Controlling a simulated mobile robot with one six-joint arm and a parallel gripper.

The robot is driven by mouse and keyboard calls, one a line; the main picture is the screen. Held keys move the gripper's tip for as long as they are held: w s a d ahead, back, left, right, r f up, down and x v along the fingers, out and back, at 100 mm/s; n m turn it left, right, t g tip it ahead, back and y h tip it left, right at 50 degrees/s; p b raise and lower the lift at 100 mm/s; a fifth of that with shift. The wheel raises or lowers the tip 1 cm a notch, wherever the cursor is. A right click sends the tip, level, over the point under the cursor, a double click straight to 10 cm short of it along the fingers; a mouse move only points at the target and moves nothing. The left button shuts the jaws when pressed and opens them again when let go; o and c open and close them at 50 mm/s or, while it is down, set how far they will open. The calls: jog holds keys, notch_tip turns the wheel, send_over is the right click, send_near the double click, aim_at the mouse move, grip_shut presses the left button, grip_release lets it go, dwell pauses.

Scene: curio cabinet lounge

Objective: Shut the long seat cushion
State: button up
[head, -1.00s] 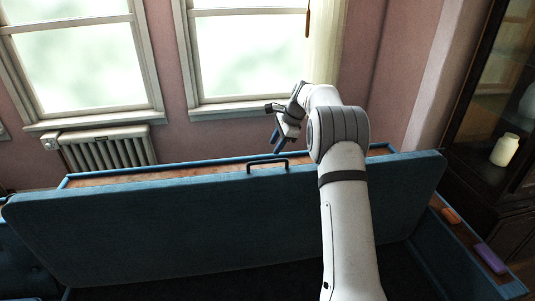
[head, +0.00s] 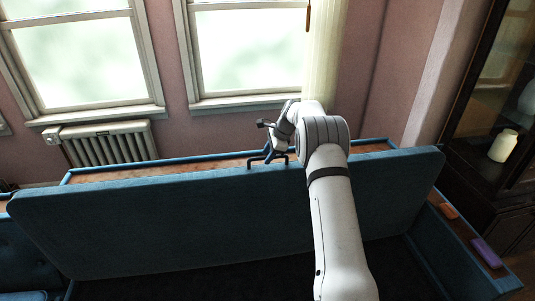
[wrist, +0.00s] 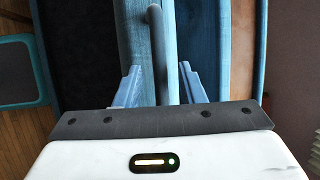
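The long seat cushion (head: 150,225) is a blue padded lid, raised and standing nearly upright over a dark storage space in the head view. A dark bar handle (head: 250,160) sits on its top edge. My gripper (head: 270,157) is at that top edge, by the handle. In the wrist view the grey handle (wrist: 155,30) runs between the two blue fingers of my gripper (wrist: 160,80). There are gaps between the fingers and the bar, so the gripper is open around it. My arm hides part of the cushion's right side.
A wooden ledge with blue trim (head: 120,172) runs behind the cushion. An orange item (head: 449,211) and a purple item (head: 486,252) lie on the right side ledge. A radiator (head: 108,145) stands under the windows; a dark cabinet (head: 490,185) stands at the right.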

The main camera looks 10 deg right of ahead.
grip_shut()
dwell(0.4)
